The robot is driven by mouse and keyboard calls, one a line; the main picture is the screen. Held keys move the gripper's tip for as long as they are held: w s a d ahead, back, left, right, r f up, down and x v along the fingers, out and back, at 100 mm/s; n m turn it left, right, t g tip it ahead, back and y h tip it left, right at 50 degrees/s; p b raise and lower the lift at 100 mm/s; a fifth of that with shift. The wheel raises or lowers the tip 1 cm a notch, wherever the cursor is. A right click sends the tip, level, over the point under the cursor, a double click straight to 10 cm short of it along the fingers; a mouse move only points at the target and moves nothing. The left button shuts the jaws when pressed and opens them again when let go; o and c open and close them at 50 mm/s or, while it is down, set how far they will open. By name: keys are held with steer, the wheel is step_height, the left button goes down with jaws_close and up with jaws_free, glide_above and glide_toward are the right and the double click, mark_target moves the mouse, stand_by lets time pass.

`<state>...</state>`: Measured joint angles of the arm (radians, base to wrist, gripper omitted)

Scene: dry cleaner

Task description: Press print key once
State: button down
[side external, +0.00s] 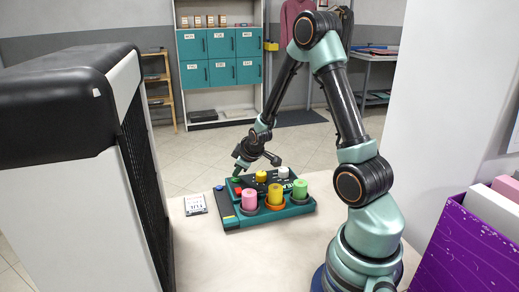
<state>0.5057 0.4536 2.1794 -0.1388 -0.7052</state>
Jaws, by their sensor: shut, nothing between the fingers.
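A dark teal machine (270,216) sits on the light counter, with several coloured parts on top. Any key lettering is too small to read, so I cannot tell which is the print key. My gripper (237,174) is shut and empty, tilted down at the back left of the machine. Its tip is at or just above the red key; I cannot tell whether it touches.
Pink (249,198), yellow (275,194) and green (300,188) cylinders stand along the machine's front. A white card (195,204) lies left of it. A large black-and-white unit (75,170) rises at left; a purple box (468,245) is at right. The front counter is clear.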

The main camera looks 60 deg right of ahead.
mark_target(238, 180)
steer(key=shift+f, duration=0.4)
stand_by(0.9)
steer(key=shift+r, duration=0.75)
steer(key=shift+r, duration=2.55)
steer(key=shift+a, duration=0.1)
